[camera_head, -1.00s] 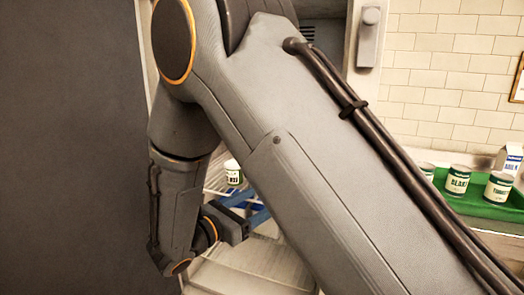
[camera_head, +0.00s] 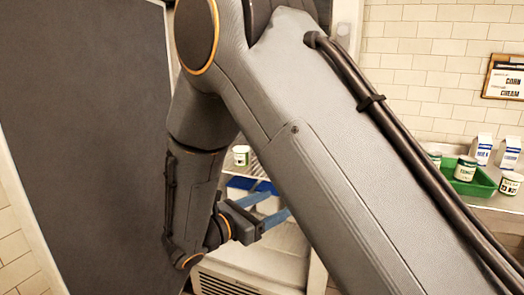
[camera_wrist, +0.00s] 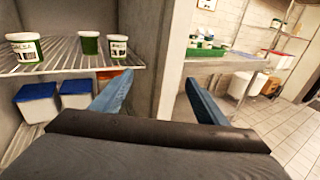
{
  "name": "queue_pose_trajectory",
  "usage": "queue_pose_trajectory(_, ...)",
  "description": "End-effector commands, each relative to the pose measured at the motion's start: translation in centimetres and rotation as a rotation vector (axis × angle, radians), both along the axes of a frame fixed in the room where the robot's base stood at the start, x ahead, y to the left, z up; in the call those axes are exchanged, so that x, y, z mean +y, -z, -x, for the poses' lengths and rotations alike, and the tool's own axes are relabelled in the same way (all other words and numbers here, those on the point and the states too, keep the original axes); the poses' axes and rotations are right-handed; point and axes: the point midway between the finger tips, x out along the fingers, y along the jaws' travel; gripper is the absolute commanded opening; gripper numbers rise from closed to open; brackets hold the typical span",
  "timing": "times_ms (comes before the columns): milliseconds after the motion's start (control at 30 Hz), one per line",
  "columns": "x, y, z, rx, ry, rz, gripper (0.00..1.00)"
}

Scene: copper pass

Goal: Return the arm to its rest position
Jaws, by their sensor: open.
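My arm, grey with orange rings, crosses the head view and hangs bent in front of an open fridge. My gripper (camera_head: 268,207) shows there with its blue fingers pointing right, partly hidden by my upper arm. In the wrist view my gripper (camera_wrist: 158,95) is open, with its blue fingers wide apart and no object between them. The fridge's side wall edge and the room beyond show past the fingers.
The fridge's wire shelf (camera_wrist: 60,60) holds several labelled cans, with blue-lidded tubs (camera_wrist: 38,102) below. A dark door (camera_head: 80,130) stands open at left. A green tray (camera_head: 468,184) with cans and cartons (camera_head: 481,150) stand on the right counter. Floor at right looks clear.

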Motion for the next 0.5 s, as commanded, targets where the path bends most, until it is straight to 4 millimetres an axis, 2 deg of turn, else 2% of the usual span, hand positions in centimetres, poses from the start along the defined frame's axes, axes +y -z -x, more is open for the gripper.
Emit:
queue_pose_trajectory(267, -5.2, 0.2, 2.2, 0.04, 0.156, -0.135, 0.68)
queue_pose_trajectory(367, -7.8, 0.5, 3.7, 0.054, 0.245, -0.212, 0.68)
queue_pose_trajectory(500, -12.1, 1.0, 7.0, 0.065, 0.419, -0.367, 0.68)
